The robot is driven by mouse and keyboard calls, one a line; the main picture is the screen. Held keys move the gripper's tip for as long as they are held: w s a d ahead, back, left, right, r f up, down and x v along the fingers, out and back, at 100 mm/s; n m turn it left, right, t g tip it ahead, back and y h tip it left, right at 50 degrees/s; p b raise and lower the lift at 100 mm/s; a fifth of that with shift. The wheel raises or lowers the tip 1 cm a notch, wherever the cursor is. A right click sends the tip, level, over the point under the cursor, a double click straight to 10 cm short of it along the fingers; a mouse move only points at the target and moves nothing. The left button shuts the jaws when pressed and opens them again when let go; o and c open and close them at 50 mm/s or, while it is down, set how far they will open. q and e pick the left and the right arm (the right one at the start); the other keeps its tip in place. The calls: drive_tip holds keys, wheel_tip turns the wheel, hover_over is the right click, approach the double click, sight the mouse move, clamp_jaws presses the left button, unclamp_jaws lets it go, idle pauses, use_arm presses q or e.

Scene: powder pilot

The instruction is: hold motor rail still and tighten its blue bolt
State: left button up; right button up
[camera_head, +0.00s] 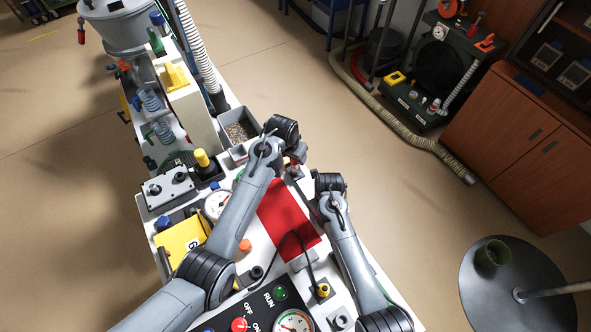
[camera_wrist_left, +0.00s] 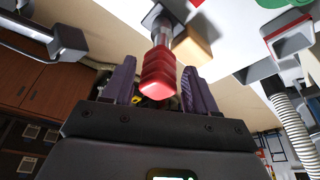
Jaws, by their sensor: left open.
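My left arm's wrist (camera_head: 283,128) reaches over the far right side of the white machine top, with its jaws mostly hidden in the head view. In the left wrist view my left gripper (camera_wrist_left: 160,78) is open, its two dark purple fingers on either side of a ribbed red handle (camera_wrist_left: 157,72) on a metal shaft. A gap shows between the handle and the fingers. My right wrist (camera_head: 329,183) is lower right of it, beside the red panel (camera_head: 286,218); its jaws are not clear. I cannot pick out the motor rail or its blue bolt with certainty.
A control box (camera_head: 262,318) with buttons and a gauge stands at the near end. A grey bin of granules (camera_head: 240,130), a yellow box (camera_head: 183,241) and a blue cap (camera_head: 163,224) are on the machine. A tan block (camera_wrist_left: 193,46) is close to the left gripper.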

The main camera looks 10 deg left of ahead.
use_arm(q)
drive_tip(key=shift+x, duration=1)
drive_tip(key=shift+c, duration=0.3)
drive_tip(key=c, duration=0.9)
